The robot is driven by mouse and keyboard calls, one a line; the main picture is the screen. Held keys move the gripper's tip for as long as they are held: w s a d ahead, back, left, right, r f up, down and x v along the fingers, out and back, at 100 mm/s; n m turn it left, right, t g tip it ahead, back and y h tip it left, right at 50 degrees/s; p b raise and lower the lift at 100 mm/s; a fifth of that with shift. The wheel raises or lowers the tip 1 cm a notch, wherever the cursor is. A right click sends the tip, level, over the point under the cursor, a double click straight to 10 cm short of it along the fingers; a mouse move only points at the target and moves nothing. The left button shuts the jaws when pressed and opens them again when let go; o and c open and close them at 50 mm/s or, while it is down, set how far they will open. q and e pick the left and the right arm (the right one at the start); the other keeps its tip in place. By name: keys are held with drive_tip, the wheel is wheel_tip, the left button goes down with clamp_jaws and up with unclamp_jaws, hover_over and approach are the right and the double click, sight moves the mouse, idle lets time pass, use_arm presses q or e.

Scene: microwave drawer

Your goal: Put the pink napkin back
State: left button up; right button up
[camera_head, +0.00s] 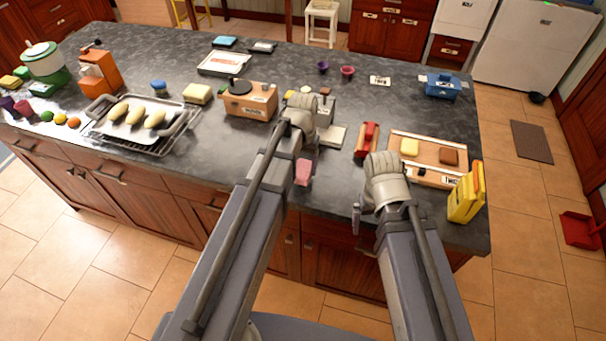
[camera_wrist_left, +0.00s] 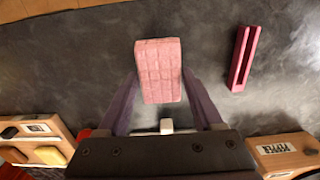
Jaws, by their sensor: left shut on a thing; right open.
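The pink napkin (camera_wrist_left: 159,70) is a flat block with a grid pattern. It is held between the two fingers of my left gripper (camera_wrist_left: 160,92) over the dark counter. In the head view the napkin (camera_head: 303,173) shows below my left wrist, near the front edge. A dark pink slotted holder (camera_wrist_left: 243,58) lies to the right of the napkin in the left wrist view, apart from it; my left arm seems to hide it in the head view. My right gripper (camera_head: 367,220) is open at the counter's front edge; its fingertips are only partly visible.
A wooden tray (camera_head: 428,170) with yellow and brown blocks and a red object (camera_head: 367,139) stand right of my left gripper. A yellow container (camera_head: 467,196) stands at the right corner. A wooden box (camera_head: 250,102) and a baking rack (camera_head: 140,125) are left. The counter's back middle is fairly clear.

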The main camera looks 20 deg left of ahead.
sight(303, 168)
use_arm(q)
wheel_tip(303, 168, down, 3)
drive_tip(key=shift+f+b, duration=0.1)
drive_tip(key=shift+b, duration=1.05)
drive_tip(key=shift+r, duration=0.2)
drive_tip(key=shift+f, duration=0.15)
drive_tip(key=o, duration=1.2)
wheel_tip(303, 168, up, 12)
drive_tip(key=p, duration=1.2)
